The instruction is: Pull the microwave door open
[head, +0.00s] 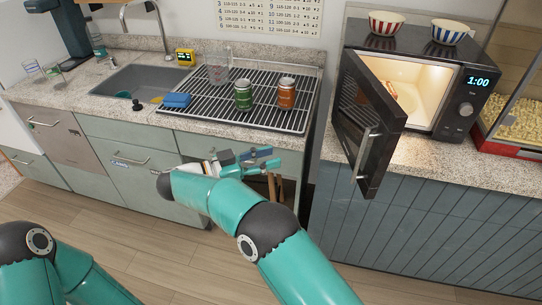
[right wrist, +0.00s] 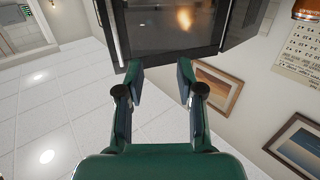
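The black microwave (head: 468,100) stands on the right counter, with its lit interior (head: 415,85) in view. Its door (head: 360,100) stands well open, swung out past the counter's front edge. A silver handle (head: 365,152) is on the door's outer face. My right gripper (head: 262,160) is to the left of the door, apart from the handle, in front of the left counter. In the right wrist view its fingers (right wrist: 158,78) are spread with nothing between them, and a dark glossy panel, apparently the door (right wrist: 180,25), lies beyond them. My left gripper is out of view.
Two striped bowls, one red (head: 386,23) and one blue (head: 450,33), sit on the microwave. A popcorn case (head: 515,115) stands close on its right. A green can (head: 243,96) and an orange can (head: 287,93) stand on the rack (head: 210,105). The floor in front is clear.

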